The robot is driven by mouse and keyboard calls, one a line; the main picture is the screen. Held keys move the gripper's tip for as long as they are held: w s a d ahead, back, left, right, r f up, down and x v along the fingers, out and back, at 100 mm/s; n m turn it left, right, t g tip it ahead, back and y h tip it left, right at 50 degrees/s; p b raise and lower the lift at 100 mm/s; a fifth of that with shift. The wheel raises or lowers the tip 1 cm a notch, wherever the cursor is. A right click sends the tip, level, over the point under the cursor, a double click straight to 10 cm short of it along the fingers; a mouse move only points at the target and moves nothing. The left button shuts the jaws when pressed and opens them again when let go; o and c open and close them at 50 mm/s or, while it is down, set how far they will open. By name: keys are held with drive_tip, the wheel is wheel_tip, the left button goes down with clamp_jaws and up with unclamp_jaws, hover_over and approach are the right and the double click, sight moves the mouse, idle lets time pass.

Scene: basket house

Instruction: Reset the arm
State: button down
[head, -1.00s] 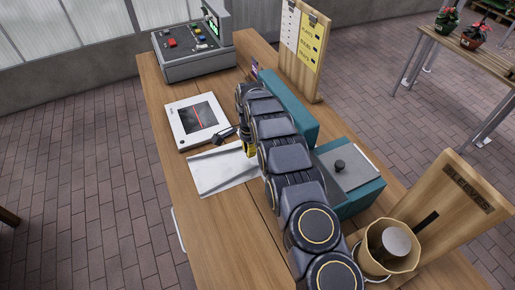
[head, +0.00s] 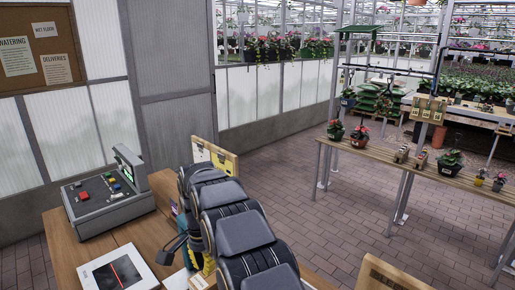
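My arm rises from the bottom middle of the head view and reaches over the wooden counter (head: 150,232). Its far end points down behind the arm links. Part of my gripper (head: 172,250) shows as a dark piece left of the arm, above the counter. The fingertips are mostly hidden, so I cannot tell whether it is open or shut or holds anything.
A grey register (head: 105,203) stands at the counter's back left, with a white-framed scanner plate (head: 118,272) in front. A wooden price board (head: 222,158) stands behind my arm. A plant bench (head: 410,165) is across the brick floor (head: 320,215), which has free room.

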drive_tip(key=s+d+r+n, duration=0.2)
drive_tip(key=s+d+r, duration=0.3)
drive_tip(key=s+d, duration=0.3)
drive_tip(key=s+d+r+n, duration=0.2)
drive_tip(key=s+d+r, duration=0.4)
drive_tip(key=s+d, duration=0.15)
drive_tip(key=s+d+n, duration=0.1)
drive_tip(key=s+d, duration=0.2)
drive_tip(key=s, duration=0.6)
drive_tip(key=s+d+f+n+g, duration=0.1)
drive_tip(key=s+d, duration=0.3)
drive_tip(key=s, duration=0.5)
drive_tip(key=shift+s+d+n, duration=0.2)
drive_tip(key=shift+s+n, duration=0.15)
drive_tip(key=shift+n, duration=0.15)
drive_tip(key=shift+f, duration=0.1)
